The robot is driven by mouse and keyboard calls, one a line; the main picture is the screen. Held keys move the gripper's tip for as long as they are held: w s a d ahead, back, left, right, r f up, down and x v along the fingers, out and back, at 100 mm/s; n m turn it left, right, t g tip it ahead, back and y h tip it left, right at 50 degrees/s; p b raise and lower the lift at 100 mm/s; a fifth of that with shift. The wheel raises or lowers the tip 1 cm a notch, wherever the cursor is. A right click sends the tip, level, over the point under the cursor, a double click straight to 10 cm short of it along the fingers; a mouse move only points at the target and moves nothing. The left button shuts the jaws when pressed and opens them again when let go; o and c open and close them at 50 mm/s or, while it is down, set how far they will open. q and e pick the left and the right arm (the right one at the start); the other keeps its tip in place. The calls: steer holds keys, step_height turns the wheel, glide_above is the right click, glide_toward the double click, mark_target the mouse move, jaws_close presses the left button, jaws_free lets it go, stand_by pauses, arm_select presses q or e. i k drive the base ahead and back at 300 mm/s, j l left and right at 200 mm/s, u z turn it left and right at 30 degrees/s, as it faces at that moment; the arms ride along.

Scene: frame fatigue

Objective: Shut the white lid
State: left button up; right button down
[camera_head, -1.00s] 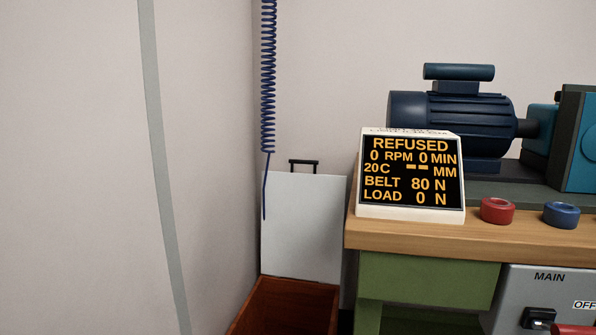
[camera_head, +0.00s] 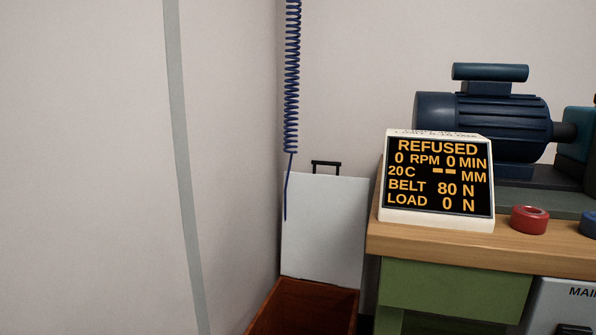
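The white lid (camera_head: 323,235) stands upright and open at the back of a reddish-brown box (camera_head: 304,309), in the corner left of the workbench. A dark handle (camera_head: 326,164) sits at the lid's top edge. The box's open top shows at the bottom of the view; its lower part is cut off by the frame edge. Neither of my grippers is in view.
A wooden-topped green workbench (camera_head: 418,242) stands just right of the box. It carries a display (camera_head: 438,177) reading REFUSED, a dark blue motor (camera_head: 484,123) and a red knob (camera_head: 529,220). A coiled blue cord (camera_head: 292,80) hangs before the lid. Pale wall lies left.

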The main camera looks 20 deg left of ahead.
mark_target(324, 228)
steer(key=l+u, duration=0.1)
steer(key=u, duration=0.25)
steer(key=i+l+u, duration=0.15)
steer(key=u, duration=0.25)
